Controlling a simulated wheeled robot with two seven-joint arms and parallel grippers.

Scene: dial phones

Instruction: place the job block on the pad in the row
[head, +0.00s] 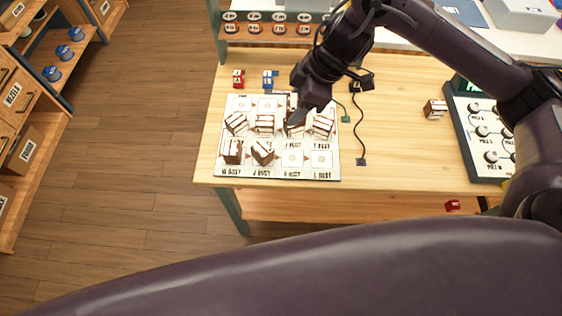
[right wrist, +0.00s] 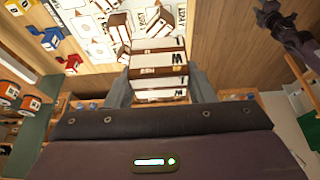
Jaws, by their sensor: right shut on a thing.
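My right gripper (head: 297,120) is over the white printed pad board (head: 222,132) on the wooden table. It is shut on a brown and white block (right wrist: 158,72), which shows between the fingers in the right wrist view. In the head view the gripper partly hides this block, and I cannot tell whether it touches the board. Similar blocks stand beside it, at left (head: 264,123) and right (head: 322,126). A dark gripper-like shape (right wrist: 277,22), probably my left gripper, shows in the right wrist view; its jaws are unclear.
More blocks stand on the board's front left (head: 232,151); two front-right squares are bare. A red block (head: 239,79) and a blue block (head: 268,80) stand behind the board. A dark cable (head: 359,130) lies to the right. A dial panel (head: 485,130) is at the far right.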

